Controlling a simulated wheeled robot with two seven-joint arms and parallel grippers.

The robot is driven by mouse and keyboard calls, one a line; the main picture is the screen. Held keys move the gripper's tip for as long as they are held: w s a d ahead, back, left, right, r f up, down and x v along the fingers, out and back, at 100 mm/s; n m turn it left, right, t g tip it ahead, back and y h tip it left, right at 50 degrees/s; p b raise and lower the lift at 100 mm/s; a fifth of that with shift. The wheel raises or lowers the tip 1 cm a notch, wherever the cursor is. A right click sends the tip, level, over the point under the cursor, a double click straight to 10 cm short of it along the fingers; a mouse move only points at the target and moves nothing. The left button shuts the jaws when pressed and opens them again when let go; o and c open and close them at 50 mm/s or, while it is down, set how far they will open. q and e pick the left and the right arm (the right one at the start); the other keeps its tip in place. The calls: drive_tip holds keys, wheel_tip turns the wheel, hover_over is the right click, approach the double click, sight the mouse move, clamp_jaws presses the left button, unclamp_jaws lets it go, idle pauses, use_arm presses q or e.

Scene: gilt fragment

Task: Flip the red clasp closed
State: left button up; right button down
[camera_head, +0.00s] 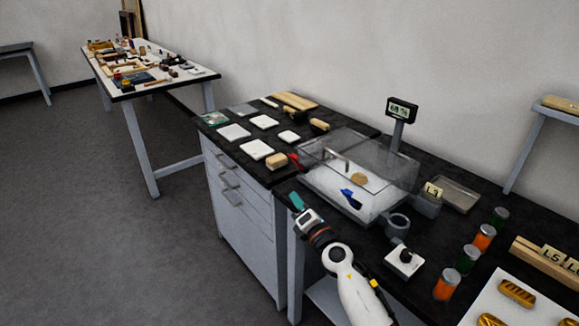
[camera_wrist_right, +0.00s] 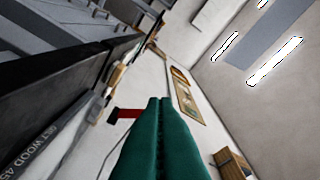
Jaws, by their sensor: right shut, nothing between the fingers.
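The red clasp (camera_head: 295,161) shows as a small red piece at the left end of a clear-walled case (camera_head: 338,146) on the black bench. In the right wrist view a red piece with a dark end (camera_wrist_right: 126,114) shows just left of my fingers; whether it is open or closed I cannot tell. My right gripper (camera_head: 296,201) has teal fingers and is in front of the case, below and apart from the clasp in the head view. Its fingers (camera_wrist_right: 160,101) are pressed together, with nothing between them. My left gripper is out of view.
A tan lump (camera_head: 359,179) and a blue item (camera_head: 350,197) are in the case. White tiles (camera_head: 256,149) lie to its left. Several jars (camera_head: 468,260) stand at the right. A display on a post (camera_head: 401,110) rises behind the case.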

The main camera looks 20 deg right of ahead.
drive_tip(key=w+d+r+b, duration=0.1)
drive_tip(key=w+r+b, duration=0.2)
drive_tip(key=w, duration=0.7)
drive_tip(key=shift+w+d+r, duration=0.3)
drive_tip(key=shift+w, duration=0.1)
